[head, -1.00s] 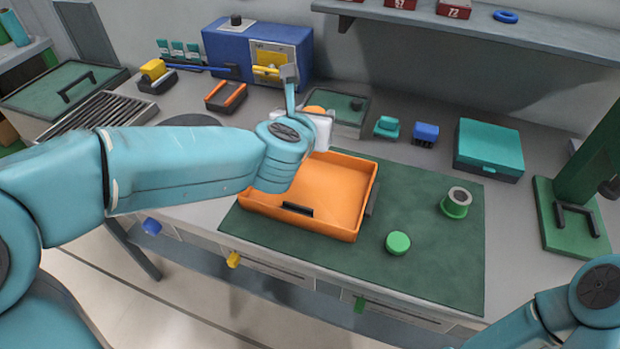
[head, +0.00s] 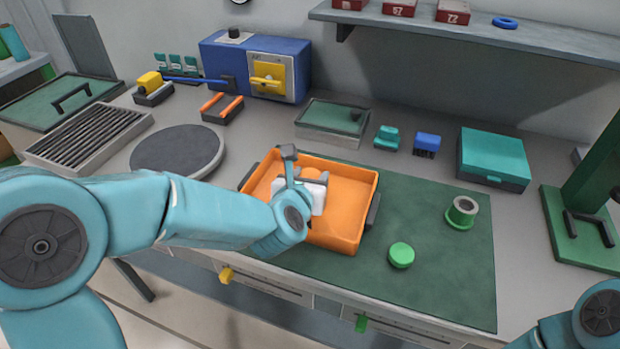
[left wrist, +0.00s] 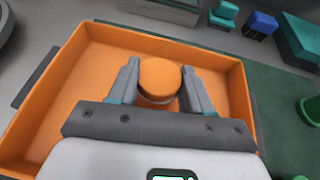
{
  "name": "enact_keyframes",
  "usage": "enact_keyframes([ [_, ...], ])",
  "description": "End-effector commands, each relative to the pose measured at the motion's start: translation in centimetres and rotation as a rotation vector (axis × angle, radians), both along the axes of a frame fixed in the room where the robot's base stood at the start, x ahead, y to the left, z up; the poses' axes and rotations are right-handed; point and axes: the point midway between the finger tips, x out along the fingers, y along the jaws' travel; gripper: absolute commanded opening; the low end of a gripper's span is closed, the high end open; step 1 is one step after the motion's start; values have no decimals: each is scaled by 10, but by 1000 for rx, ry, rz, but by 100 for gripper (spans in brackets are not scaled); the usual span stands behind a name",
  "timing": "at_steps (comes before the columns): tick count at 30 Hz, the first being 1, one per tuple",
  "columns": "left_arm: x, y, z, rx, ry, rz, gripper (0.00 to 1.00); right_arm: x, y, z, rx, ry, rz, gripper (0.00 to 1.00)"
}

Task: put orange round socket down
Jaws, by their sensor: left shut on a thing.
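The orange round socket (left wrist: 160,78) is between the fingers of my left gripper (left wrist: 160,88), which is shut on it. In the left wrist view its round orange top shows, with a darker band beneath. In the head view only a bit of the orange socket (head: 310,172) shows past my left gripper (head: 316,182). The gripper is over the inside of the orange tray (head: 350,205). I cannot tell whether the socket touches the tray floor. My right gripper is out of view; only part of my right arm shows at the lower right.
The tray lies on a green mat (head: 440,270). On the mat are a green round piece (head: 401,255) and a green spool-like part (head: 462,212). Behind are a glass-lidded box (head: 330,122), a teal block (head: 387,138), a blue block (head: 427,143) and a teal case (head: 492,157).

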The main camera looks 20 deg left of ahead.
Motion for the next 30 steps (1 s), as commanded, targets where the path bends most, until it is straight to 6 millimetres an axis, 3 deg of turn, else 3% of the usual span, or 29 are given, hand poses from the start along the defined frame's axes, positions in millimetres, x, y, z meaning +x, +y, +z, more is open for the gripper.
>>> enact_keyframes([
  [5, 0, 0, -3, 0, -3, 0, 0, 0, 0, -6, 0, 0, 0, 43],
  [6, 0, 0, -3, 1, -1, 0, 56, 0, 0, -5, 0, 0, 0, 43],
  [8, 0, 0, -2, 1, 0, 0, 75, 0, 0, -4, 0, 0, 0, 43],
  [20, -2, 0, 3, 0, 0, -1, 75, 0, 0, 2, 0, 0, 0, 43],
  [30, -72, -5, 33, -1, -4, -3, 75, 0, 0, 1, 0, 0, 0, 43],
])
